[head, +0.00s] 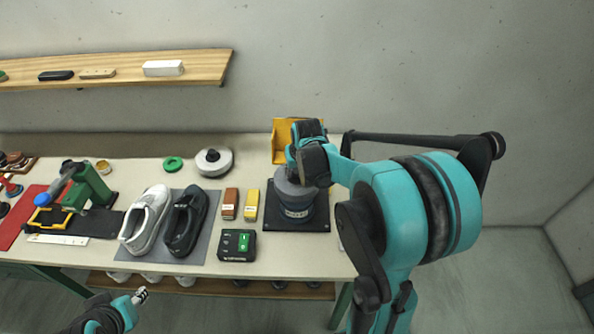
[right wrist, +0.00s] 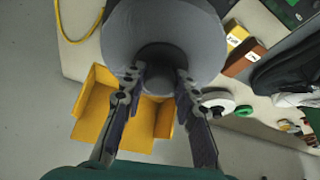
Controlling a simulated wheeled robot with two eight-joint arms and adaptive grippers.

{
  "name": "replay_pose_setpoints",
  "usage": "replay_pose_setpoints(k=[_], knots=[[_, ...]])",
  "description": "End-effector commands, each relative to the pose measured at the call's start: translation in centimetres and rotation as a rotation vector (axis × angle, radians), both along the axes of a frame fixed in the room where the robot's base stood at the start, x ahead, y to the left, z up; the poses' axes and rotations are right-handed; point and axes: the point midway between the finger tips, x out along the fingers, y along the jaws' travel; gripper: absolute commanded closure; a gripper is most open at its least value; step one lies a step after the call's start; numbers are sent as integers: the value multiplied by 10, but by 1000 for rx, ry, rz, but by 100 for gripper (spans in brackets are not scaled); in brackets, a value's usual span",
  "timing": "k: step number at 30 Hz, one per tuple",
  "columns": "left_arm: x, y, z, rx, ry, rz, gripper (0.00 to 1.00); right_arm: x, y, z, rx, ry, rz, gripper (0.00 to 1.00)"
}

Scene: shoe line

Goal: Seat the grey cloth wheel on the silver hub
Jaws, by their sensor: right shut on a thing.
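The grey cloth wheel (head: 290,187) is over the grey machine body (head: 297,214) that stands on a black base plate (head: 258,223). The wheel fills the upper middle of the right wrist view (right wrist: 115,37). My right gripper (right wrist: 159,80) is shut on the wheel's middle part, with one finger on each side. In the head view the right gripper (head: 306,170) is at the wheel's upper right and partly covers it. The silver hub is hidden, so I cannot tell whether the wheel touches it. My left gripper (head: 140,296) is low at the left, away from the wheel; its jaw opening is unclear.
A yellow holder (head: 283,147) stands behind the machine.

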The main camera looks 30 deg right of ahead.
Motion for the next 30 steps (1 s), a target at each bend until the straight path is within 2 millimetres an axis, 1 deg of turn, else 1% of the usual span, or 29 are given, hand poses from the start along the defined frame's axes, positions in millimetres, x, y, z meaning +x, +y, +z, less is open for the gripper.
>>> replay_pose_setpoints(k=[8,27,28,29,30], knots=[[0,0,0,0,0,0,63,0,0,-1,0,0,0,100],[0,0,-11,0,0,0,63,0,0,-13,0,0,0,100],[0,0,-11,0,0,0,63,0,0,-13,0,0,0,66],[0,0,-10,0,0,0,63,0,0,-12,0,0,0,63],[0,0,-10,0,0,0,63,0,0,-12,0,0,0,63]])
